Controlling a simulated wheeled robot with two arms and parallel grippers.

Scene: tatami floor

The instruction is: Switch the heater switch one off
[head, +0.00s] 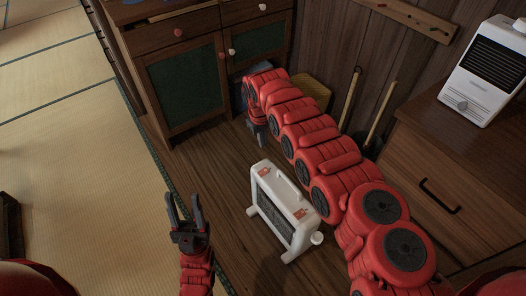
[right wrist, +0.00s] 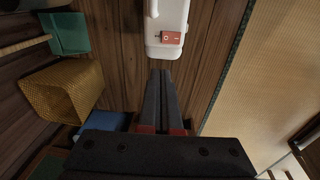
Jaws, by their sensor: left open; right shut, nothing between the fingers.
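A white heater (head: 252,187) stands on the wooden floor in the middle of the head view. It has two red switches on top: a far one (head: 264,172) and a near one (head: 300,213). I cannot tell which is switch one. My right gripper (head: 260,143) is shut and empty, pointing down just beyond the far end of the heater. In the right wrist view its fingertips (right wrist: 161,72) lie a little below a red rocker switch (right wrist: 171,38) marked O and I, apart from it in the picture. My left gripper (head: 186,208) is open and empty, left of the heater.
A wooden cabinet (head: 185,85) with green panels stands at the back. A woven basket (right wrist: 62,92) and a teal dustpan (right wrist: 68,33) are near my right gripper. A drawer unit (head: 425,165) at right bears another white appliance (head: 487,75).

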